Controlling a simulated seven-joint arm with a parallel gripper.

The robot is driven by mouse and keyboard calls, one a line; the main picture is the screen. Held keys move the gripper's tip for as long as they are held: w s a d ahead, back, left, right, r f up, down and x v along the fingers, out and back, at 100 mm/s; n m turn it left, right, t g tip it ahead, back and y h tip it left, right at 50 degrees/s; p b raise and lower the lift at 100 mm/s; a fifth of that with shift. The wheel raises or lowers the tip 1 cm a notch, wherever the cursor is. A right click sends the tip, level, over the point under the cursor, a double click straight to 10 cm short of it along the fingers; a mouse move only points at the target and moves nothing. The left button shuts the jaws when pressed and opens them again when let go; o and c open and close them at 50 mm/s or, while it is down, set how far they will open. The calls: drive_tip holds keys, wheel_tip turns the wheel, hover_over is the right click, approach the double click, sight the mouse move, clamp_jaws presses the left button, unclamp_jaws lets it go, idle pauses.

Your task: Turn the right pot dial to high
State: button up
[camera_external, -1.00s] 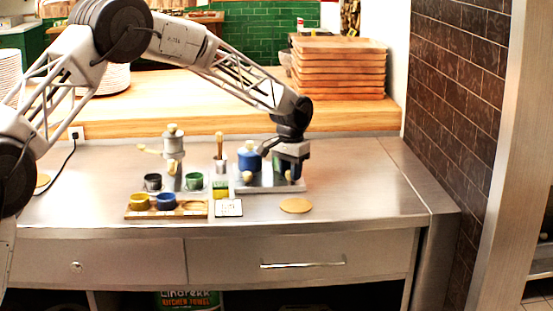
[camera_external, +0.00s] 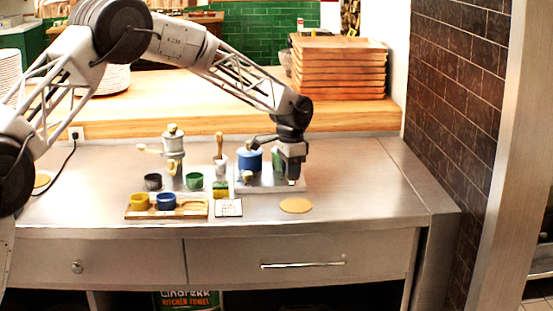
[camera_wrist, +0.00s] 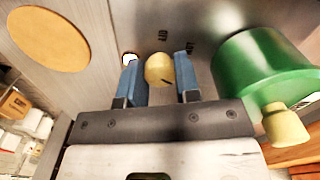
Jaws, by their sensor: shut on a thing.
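The right pot dial (camera_wrist: 159,70) is a pale yellow knob with a dark pointer mark, seen in the wrist view. My gripper (camera_wrist: 158,74) has its two blue fingers closed on either side of it. Small dark lettering shows on the metal plate beyond the dial; I cannot read it surely. The green pot (camera_wrist: 265,70), with a cream knob, stands right of my gripper in the wrist view. In the external view my gripper (camera_external: 291,178) points down at the right end of the stove plate (camera_external: 268,188) and mostly hides the green pot. The blue pot (camera_external: 249,160) and left dial (camera_external: 247,177) are to its left.
A round tan disc (camera_external: 296,205) lies in front of the plate. To the left are a wooden tray (camera_external: 188,211) with yellow and blue cups, dark and green cups, a grinder (camera_external: 174,150) and a small card (camera_external: 229,208). The counter's right side is clear.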

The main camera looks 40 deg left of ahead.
drive_tip(key=o, duration=0.9)
drive_tip(key=shift+r, duration=0.1)
drive_tip(key=shift+r, duration=3.8)
drive_tip(key=shift+r, duration=0.1)
